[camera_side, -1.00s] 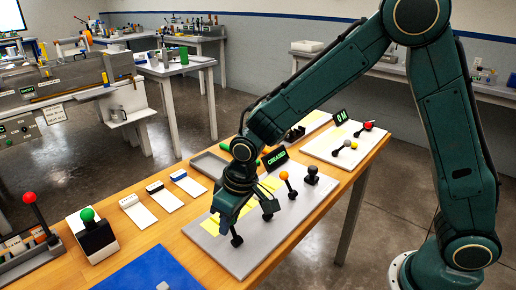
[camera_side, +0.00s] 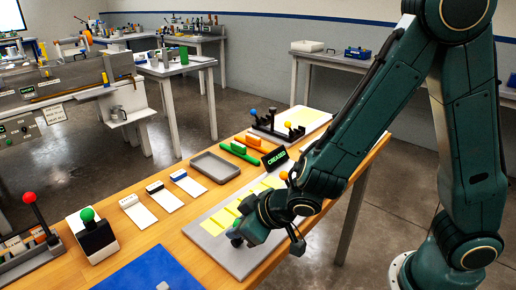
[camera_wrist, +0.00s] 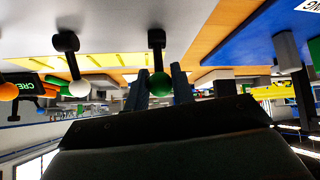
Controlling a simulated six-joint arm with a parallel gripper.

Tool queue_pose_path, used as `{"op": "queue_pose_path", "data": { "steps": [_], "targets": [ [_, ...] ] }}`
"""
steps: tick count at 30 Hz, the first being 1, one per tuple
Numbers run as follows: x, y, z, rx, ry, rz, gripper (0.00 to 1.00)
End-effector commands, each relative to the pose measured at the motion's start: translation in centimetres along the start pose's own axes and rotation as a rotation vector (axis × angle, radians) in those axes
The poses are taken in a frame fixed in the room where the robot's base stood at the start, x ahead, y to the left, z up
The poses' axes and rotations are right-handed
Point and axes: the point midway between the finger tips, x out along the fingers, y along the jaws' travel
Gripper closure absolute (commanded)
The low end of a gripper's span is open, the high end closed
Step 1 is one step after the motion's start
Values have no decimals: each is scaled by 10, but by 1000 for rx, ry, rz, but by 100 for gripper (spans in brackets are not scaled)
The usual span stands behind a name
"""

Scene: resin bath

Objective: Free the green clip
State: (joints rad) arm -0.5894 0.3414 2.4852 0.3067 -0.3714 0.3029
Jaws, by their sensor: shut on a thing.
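My gripper (camera_wrist: 160,88) is low over the near end of a grey plate (camera_side: 221,262) and is shut on a green ball knob (camera_wrist: 160,84). The knob sits on a black stem (camera_wrist: 157,55); one finger is on each side of it. In the side view my gripper (camera_side: 240,236) and wrist hide the knob. Beside it, in the wrist view, are a white-knobbed lever (camera_wrist: 79,88) and an orange-knobbed lever (camera_wrist: 9,91). A separate green bar-shaped piece (camera_side: 238,152) lies on the wooden table. I cannot tell which green piece is the clip.
Yellow sheets (camera_side: 212,226) lie on the plate, with a "CREASED" sign (camera_side: 274,158) behind. A grey tray (camera_side: 215,167), an orange piece (camera_side: 257,144) and a black rack (camera_side: 272,125) stand farther back.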

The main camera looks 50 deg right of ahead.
Motion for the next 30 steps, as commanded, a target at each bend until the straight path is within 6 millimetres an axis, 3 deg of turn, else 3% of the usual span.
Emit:
{"op": "queue_pose_path", "data": {
  "steps": [20,21,23,30],
  "targets": [
    [-2,-1,1,-5,58,13,100],
    [-2,-1,1,-5,58,13,70],
    [-2,-1,1,-5,57,13,58],
    [-2,-1,2,-5,54,13,55]
  ]
}}
